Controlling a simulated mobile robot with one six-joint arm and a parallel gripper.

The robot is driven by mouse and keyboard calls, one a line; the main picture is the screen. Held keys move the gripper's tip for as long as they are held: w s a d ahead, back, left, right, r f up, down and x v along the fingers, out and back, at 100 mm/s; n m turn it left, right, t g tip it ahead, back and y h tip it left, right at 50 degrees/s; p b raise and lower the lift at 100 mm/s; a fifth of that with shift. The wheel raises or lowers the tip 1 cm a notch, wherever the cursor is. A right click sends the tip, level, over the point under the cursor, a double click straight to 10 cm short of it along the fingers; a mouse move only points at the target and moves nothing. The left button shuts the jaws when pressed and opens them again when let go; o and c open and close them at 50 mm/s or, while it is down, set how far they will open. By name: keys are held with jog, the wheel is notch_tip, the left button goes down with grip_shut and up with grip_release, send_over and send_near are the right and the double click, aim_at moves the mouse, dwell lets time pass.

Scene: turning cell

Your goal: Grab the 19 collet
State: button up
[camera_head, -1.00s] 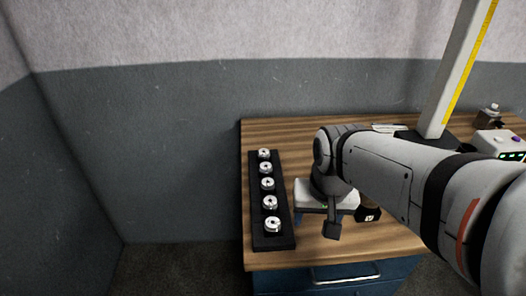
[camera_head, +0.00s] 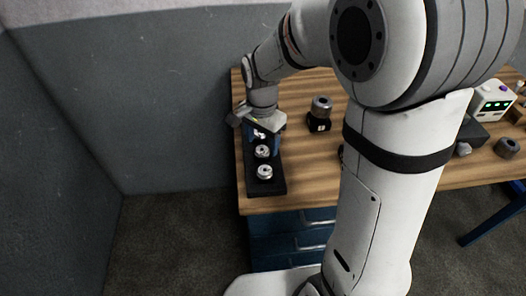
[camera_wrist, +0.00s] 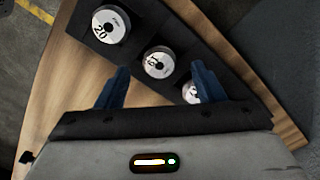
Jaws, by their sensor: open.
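A black rack (camera_head: 278,187) at the table's left edge holds a row of silver collets. In the wrist view the near one is marked 20 (camera_wrist: 110,24). The middle collet (camera_wrist: 158,62) has a number that could be 19 or 12; I cannot read it surely. A third collet (camera_wrist: 191,93) is partly hidden by the right finger. My gripper (camera_wrist: 160,70) is open and empty, its two blue fingers on either side of the middle collet in the picture; contact cannot be told. In the head view my gripper (camera_head: 261,136) is over the rack, hiding its far part.
The wooden table (camera_head: 308,180) has bare room right of the rack. A black block with a grey cylinder (camera_head: 320,112) stands to the right of my gripper. The grey wall (camera_head: 160,110) is behind.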

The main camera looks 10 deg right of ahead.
aim_at(262, 152)
jog(key=shift+f, duration=1.35)
jog(key=shift+c, duration=0.5)
jog(key=c, duration=1)
